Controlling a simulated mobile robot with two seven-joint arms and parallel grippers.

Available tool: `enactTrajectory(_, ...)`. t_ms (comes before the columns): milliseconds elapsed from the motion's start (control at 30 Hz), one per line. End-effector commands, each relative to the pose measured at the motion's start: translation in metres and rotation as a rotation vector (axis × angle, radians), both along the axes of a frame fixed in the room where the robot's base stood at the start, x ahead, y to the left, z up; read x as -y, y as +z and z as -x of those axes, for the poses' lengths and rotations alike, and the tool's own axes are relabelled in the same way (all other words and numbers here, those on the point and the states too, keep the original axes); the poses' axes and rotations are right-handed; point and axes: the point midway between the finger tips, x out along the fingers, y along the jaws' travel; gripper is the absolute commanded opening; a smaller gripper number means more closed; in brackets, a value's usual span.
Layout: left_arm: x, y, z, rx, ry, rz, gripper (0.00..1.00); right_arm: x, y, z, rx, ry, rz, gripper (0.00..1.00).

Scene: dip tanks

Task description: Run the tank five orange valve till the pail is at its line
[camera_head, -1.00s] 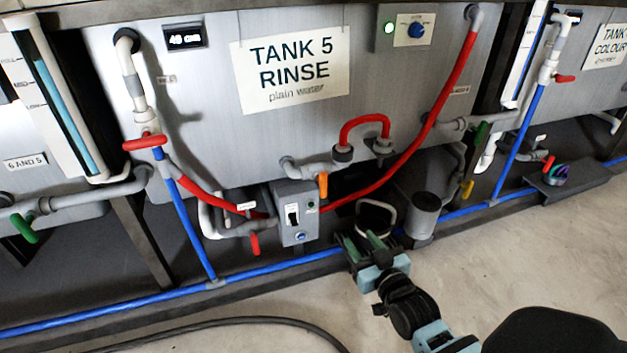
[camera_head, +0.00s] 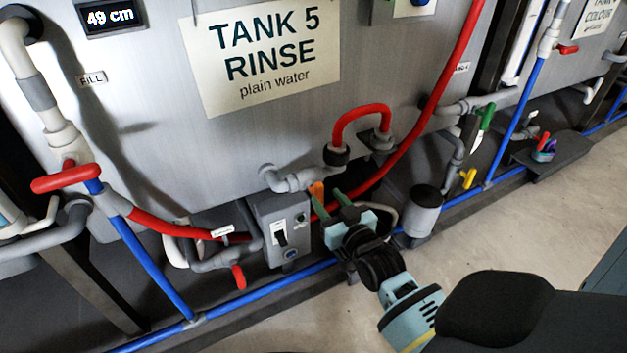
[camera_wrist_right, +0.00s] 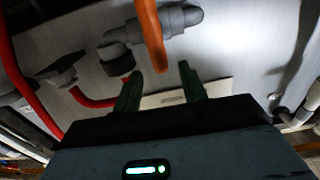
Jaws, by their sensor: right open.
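The orange valve handle (camera_head: 317,190) hangs from the grey pipe under the tank five sign (camera_head: 265,50). In the right wrist view the orange handle (camera_wrist_right: 150,35) points down, its lower end level with the gap between my fingertips. My right gripper (camera_head: 328,200) is open, just below and beside the handle; its two green fingers also show in the wrist view (camera_wrist_right: 160,76). A pale curved rim or handle (camera_head: 388,213), possibly the pail's, shows behind the gripper. The pail's inside and line are hidden. My left gripper is out of view.
A grey switch box (camera_head: 279,230) is close left of the gripper. A grey cylinder (camera_head: 425,212) stands to the right. A red hose (camera_head: 440,90) and a blue floor pipe (camera_head: 320,268) run nearby. Red (camera_head: 238,277) and yellow (camera_head: 468,178) handles flank this spot. Bare floor is in front.

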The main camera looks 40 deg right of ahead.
Motion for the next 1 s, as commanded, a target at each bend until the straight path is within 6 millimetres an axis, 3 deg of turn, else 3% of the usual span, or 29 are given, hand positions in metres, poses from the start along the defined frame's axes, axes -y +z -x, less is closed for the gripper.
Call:
enactTrajectory(433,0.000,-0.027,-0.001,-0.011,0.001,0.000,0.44,0.014,-0.002,-0.059,-0.001,0.000,0.001,0.42)
enactTrajectory(867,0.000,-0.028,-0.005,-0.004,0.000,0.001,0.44,0.016,0.000,-0.068,-0.001,0.000,0.000,0.42)
enactTrajectory(1000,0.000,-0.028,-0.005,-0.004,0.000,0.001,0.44,0.016,0.000,-0.067,-0.001,0.000,0.000,0.23)
